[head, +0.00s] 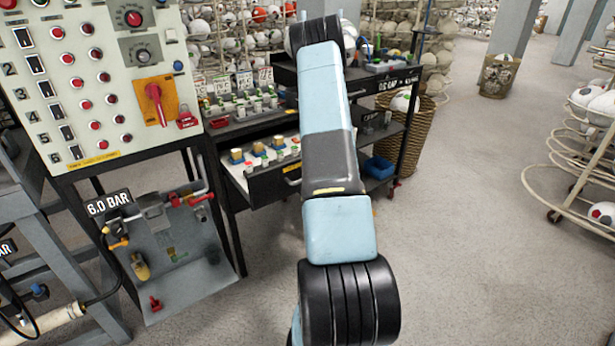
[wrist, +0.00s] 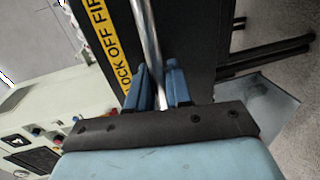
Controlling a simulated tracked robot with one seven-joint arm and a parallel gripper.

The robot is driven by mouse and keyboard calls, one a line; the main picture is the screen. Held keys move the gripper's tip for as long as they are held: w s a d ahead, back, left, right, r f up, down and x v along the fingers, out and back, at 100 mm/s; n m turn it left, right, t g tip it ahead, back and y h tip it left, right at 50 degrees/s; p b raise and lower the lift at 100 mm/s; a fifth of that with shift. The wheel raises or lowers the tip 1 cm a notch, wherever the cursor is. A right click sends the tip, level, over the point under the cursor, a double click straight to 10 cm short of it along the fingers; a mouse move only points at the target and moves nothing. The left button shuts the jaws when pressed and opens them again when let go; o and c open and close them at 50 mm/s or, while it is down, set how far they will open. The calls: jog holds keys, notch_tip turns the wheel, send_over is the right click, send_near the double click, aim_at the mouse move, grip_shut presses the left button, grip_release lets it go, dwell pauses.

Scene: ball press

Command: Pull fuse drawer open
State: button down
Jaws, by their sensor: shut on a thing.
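The fuse drawer (head: 268,187) is pulled out from the black bench in the head view, with several fuses showing inside. Its black front (wrist: 195,35) fills the upper middle of the wrist view, with a yellow warning strip (wrist: 107,30) along it. A metal bar handle (wrist: 147,35) runs along the front. My gripper (wrist: 158,78) has its blue fingers on either side of this bar and is shut on it.
A control panel (head: 85,80) with red buttons stands left of the drawer, above a slanted valve plate (head: 178,265). A wicker basket (head: 407,140) stands right of the bench. Ball racks (head: 590,150) line the right edge.

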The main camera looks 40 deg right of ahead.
jog(key=shift+s+a+f, duration=0.1)
jog(key=shift+f, duration=0.1)
jog(key=c, duration=1.3)
grip_release()
jog(key=shift+c, duration=0.2)
jog(key=shift+o, duration=0.6)
jog(key=shift+r, duration=0.1)
jog(key=v, duration=1.3)
jog(key=shift+s, duration=0.3)
